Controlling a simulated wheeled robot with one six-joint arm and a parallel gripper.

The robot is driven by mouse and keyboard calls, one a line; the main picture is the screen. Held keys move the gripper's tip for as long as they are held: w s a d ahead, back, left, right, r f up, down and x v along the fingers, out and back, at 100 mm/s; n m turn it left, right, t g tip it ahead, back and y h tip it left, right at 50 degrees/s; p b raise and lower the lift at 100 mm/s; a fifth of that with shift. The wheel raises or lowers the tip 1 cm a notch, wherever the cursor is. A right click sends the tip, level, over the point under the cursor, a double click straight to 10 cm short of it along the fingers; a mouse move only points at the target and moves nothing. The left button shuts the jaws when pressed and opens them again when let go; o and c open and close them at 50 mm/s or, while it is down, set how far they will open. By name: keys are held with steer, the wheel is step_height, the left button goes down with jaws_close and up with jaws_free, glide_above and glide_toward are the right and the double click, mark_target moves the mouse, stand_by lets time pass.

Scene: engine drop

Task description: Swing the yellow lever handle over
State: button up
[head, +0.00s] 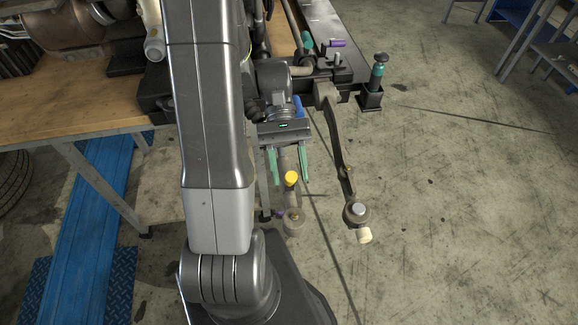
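The yellow handle (291,178) is a small yellow knob in the middle of the head view, on what looks like a grey lever. My gripper (291,182) reaches over it from above, with its two green fingers spread apart. The left finger shows to the left of the knob and the right finger to its right. The knob shows in the gap between the fingertips. I cannot tell how far the fingertips are from it in depth. Much of the lever is hidden under the gripper.
A dark curved arm with a pale end (364,235) hangs to the right of my gripper. A black stand holds a green-and-black tool (378,72) further right. A wooden workbench (60,105) is at the left, with a blue ramp (95,205) beneath. The concrete floor at right is mostly clear.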

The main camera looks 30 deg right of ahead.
steer(key=shift+w+d+r, duration=0.1)
steer(key=shift+w+r, duration=0.05)
steer(key=shift+r, duration=0.05)
steer(key=p+v, duration=0.5)
steer(key=v, duration=0.8)
steer(key=shift+w, duration=0.15)
